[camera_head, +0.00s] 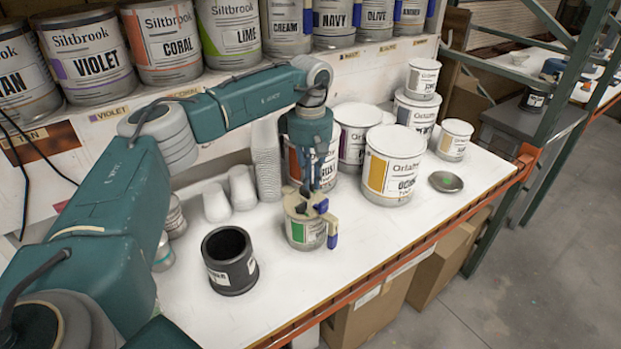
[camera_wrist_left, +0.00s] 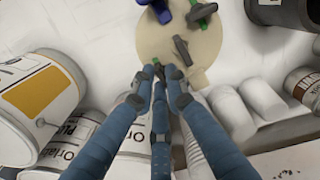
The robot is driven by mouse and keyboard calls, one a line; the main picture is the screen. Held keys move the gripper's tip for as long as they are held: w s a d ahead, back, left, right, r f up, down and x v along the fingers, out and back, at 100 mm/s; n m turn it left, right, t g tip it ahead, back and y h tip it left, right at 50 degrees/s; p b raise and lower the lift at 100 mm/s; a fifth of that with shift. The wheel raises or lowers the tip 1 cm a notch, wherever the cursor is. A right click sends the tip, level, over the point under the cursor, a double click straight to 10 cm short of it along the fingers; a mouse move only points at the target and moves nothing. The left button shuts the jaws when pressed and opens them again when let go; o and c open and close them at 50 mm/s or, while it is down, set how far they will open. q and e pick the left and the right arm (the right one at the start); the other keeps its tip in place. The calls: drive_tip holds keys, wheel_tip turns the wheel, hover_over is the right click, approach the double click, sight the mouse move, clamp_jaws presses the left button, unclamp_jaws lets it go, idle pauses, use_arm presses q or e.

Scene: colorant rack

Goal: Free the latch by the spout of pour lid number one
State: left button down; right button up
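A small can (camera_head: 305,236) with a green label stands near the middle of the white bench. A cream pour lid (camera_head: 291,199) sits on it, with blue-ended parts at its edge; the lid (camera_wrist_left: 215,57) also shows in the left wrist view. A small green piece (camera_head: 321,206) is on the lid, and dark fittings lie nearby. Which piece is the latch I cannot tell for sure. My left gripper (camera_head: 317,186) points down over the lid. Its fingertips (camera_wrist_left: 160,76) are close together by the green piece, with a narrow gap; contact is unclear. My right gripper is not in view.
A black pot (camera_head: 230,262) stands front left of the can. White cups (camera_head: 242,187) stand behind to the left. Large Orlabo cans (camera_head: 393,163) and a dark round dish (camera_head: 446,182) are to the right. The bench front right of the can is clear.

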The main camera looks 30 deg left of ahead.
use_arm(q)
drive_tip(key=shift+n, duration=0.3)
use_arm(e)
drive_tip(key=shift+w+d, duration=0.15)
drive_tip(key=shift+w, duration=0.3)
use_arm(q)
drive_tip(key=shift+n, duration=0.4)
drive_tip(key=n, duration=0.6)
drive_tip(key=shift+a, duration=0.1)
drive_tip(key=n, duration=0.4)
drive_tip(key=shift+n, duration=0.4)
drive_tip(key=shift+s+a+n, duration=0.1)
drive_tip(key=shift+n, duration=1.9)
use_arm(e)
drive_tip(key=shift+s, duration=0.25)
use_arm(q)
drive_tip(key=shift+n, duration=0.4)
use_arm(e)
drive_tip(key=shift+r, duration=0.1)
